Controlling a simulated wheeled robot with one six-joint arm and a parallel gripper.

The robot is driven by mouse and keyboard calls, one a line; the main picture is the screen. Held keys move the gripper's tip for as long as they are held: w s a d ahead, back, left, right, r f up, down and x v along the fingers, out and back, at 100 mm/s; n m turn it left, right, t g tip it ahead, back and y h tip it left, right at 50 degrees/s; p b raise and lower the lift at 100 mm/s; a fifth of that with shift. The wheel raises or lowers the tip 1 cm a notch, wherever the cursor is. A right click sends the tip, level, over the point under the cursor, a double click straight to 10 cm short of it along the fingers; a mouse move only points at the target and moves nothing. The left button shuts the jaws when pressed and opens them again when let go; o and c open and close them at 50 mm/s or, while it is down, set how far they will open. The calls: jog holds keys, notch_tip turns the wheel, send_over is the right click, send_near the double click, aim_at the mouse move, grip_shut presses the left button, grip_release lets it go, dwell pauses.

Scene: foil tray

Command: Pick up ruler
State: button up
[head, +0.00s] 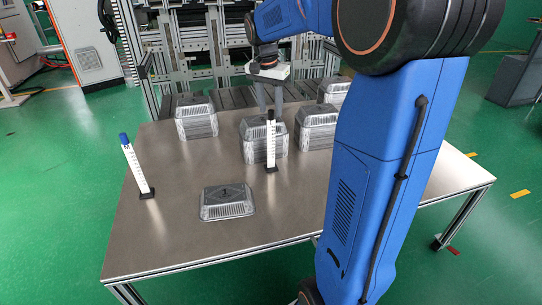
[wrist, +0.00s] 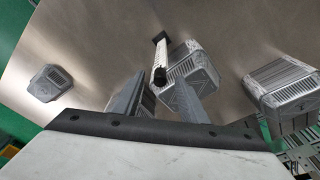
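Two white rulers stand upright on small black bases. The one with a black top (head: 271,150) is near the middle of the table, in front of a tray stack; the one with a blue top (head: 135,168) is at the left. My gripper (head: 268,105) points down over the black-topped ruler, its fingers apart. In the wrist view the black-topped ruler (wrist: 161,56) shows between the finger ends of my gripper (wrist: 158,82). I see no finger touching it, and I cannot tell whether its top is between the fingers or just beyond them.
A single foil tray (head: 227,202) lies on the metal table (head: 170,235) in front. Stacks of foil trays stand at left (head: 196,118), centre (head: 256,150) and right (head: 316,127), with another behind (head: 333,91). The front left of the table is clear.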

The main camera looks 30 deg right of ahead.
jog(key=shift+w+d+f, duration=0.1)
jog(key=shift+f, duration=0.6)
jog(key=shift+w+d+f, duration=0.1)
jog(key=shift+f, duration=0.6)
grip_shut()
